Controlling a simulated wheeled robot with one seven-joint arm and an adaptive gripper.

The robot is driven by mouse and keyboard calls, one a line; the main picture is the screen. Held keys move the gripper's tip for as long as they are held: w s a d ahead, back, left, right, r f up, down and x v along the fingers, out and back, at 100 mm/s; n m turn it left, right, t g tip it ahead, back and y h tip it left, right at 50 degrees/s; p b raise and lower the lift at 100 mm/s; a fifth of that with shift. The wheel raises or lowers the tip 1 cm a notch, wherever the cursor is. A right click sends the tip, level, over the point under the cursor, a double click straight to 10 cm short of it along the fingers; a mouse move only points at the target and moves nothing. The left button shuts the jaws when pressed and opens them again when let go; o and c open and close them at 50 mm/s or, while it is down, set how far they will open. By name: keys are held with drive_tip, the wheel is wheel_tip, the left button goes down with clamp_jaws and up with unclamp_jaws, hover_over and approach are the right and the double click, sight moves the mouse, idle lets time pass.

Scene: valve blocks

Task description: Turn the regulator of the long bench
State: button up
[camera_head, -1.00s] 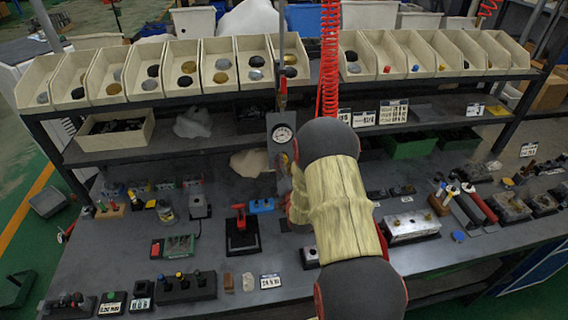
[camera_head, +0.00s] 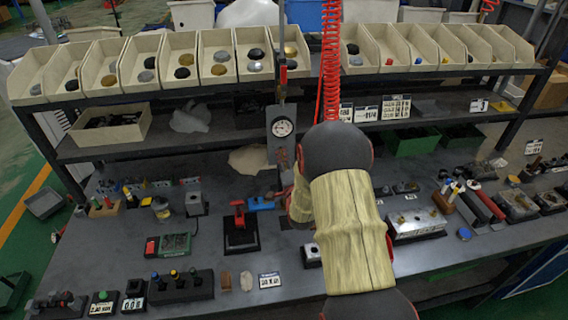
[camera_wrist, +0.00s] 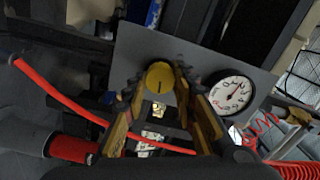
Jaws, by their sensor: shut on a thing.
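The regulator is a grey upright panel with a round white gauge (camera_head: 282,127) at the middle of the long bench (camera_head: 120,245). In the wrist view the gauge (camera_wrist: 232,92) sits right of a round yellow knob (camera_wrist: 159,76) with a dark line on its face. My gripper (camera_wrist: 160,84) has its two yellowish fingers on either side of this knob and is shut on it. In the head view my arm covers most of the gripper, and the knob cannot be made out.
A red coiled hose (camera_head: 331,60) hangs just right of the panel. A red-handled block (camera_head: 240,228) and a blue block (camera_head: 261,203) stand close left of my arm. A metal block (camera_head: 416,224) stands to its right. Open bins line the upper shelf.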

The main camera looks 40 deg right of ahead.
drive_tip(key=m+b, duration=0.3)
drive_tip(key=m, duration=0.2)
drive_tip(key=m+b, duration=0.4)
drive_tip(key=m, duration=0.2)
drive_tip(key=shift+f+m, duration=0.2)
drive_tip(key=shift+m, duration=0.1)
drive_tip(key=shift+h, duration=0.3)
drive_tip(key=o, duration=1.1)
drive_tip(key=shift+r, duration=0.1)
drive_tip(key=shift+o, duration=0.3)
drive_tip(key=v, duration=1.2)
drive_tip(key=shift+r, duration=0.1)
